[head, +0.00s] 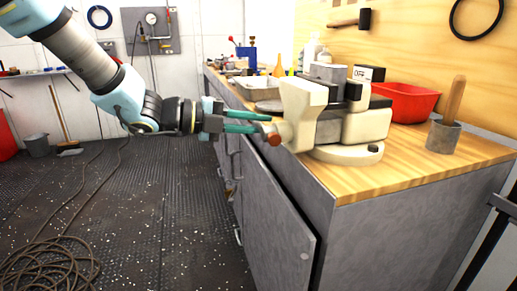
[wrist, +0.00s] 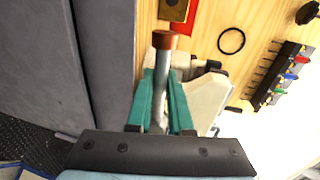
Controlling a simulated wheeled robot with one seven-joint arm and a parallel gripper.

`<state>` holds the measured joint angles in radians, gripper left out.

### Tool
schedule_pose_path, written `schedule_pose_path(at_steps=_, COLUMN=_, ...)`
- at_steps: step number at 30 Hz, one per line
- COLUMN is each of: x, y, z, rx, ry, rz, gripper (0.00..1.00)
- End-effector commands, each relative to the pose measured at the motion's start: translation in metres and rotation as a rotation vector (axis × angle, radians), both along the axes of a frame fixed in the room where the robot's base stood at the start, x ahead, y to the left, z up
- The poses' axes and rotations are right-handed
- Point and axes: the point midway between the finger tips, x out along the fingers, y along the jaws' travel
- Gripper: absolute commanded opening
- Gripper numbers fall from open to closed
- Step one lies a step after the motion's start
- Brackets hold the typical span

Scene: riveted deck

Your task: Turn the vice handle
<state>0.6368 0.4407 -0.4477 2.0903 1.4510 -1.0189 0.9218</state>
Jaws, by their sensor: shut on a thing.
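The cream and grey vice (head: 367,124) is mounted near the front edge of the wooden bench top, on a round base. Its handle is a grey metal bar (wrist: 161,90) with a red-brown end knob (wrist: 165,40); the knob (head: 274,139) also shows at the vice's left face in the head view. My gripper (head: 268,124) reaches in from the left, at the front of the vice. In the wrist view its two green fingers (wrist: 162,84) lie on both sides of the bar, shut on it. The knob sticks out beyond the fingertips. The bar's other end is hidden.
A red bin (head: 408,101) stands behind the vice, and a grey pot (head: 443,136) with a wooden handle stands to its right. Bottles and a tray (head: 257,88) are farther back. A grey cabinet door (head: 275,215) stands below the bench edge. Coiled cable (head: 50,262) lies on the floor.

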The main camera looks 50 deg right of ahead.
Motion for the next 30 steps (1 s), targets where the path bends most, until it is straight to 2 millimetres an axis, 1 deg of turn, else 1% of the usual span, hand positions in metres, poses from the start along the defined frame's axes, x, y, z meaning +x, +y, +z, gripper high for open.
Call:
schedule_pose_path(at_steps=1, x=0.003, y=0.001, z=-0.004, rx=-0.027, ry=-0.042, rz=0.006, gripper=0.0)
schedule_pose_path(at_steps=15, x=-0.002, y=0.005, z=0.023, rx=-0.269, ry=-0.382, rz=0.006, gripper=0.0)
schedule_pose_path(at_steps=22, x=-0.005, y=0.007, z=0.033, rx=-0.347, ry=-0.493, rz=0.006, gripper=0.0)
schedule_pose_path(at_steps=30, x=-0.007, y=0.009, z=0.04, rx=-0.394, ry=-0.557, rz=0.006, gripper=0.0)
